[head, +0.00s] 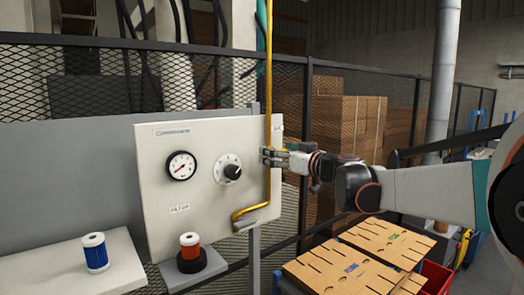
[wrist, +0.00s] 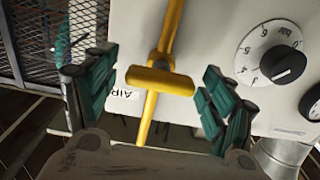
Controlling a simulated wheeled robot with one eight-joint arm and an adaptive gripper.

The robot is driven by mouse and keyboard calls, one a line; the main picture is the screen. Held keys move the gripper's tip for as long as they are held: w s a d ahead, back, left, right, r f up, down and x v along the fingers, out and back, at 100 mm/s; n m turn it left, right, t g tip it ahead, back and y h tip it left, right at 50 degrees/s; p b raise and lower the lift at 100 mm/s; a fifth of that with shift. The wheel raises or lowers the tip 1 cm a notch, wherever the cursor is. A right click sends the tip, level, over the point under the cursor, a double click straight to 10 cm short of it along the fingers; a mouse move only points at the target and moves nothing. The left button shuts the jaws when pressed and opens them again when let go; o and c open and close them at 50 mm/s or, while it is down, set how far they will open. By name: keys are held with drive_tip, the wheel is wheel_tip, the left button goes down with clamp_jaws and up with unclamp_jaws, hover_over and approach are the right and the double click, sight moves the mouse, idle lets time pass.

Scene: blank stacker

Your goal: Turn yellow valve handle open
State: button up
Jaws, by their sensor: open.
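The yellow valve handle (wrist: 160,81) is a short bar lying across the yellow pipe (wrist: 172,28) in the wrist view. The same pipe (head: 268,85) runs down the right edge of the white panel in the head view. My gripper (head: 266,156) is at that pipe, level with the black knob. In the wrist view my gripper (wrist: 158,76) is open, with teal-padded fingers on either side of the handle and gaps showing on both sides. In the head view the fingers cover the handle, so I cannot make it out there.
The white panel (head: 207,135) carries a gauge (head: 181,166) and a black knob (head: 232,172). Mesh fencing stands behind; cardboard sheets (head: 345,272) lie lower right.

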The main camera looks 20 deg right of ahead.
drive_tip(key=shift+w+a, duration=0.1)
drive_tip(key=shift+w, duration=0.2)
drive_tip(key=shift+s+r, duration=0.1)
drive_tip(key=shift+s, duration=0.15)
drive_tip(key=shift+w, duration=0.1)
drive_tip(key=c, duration=1.1)
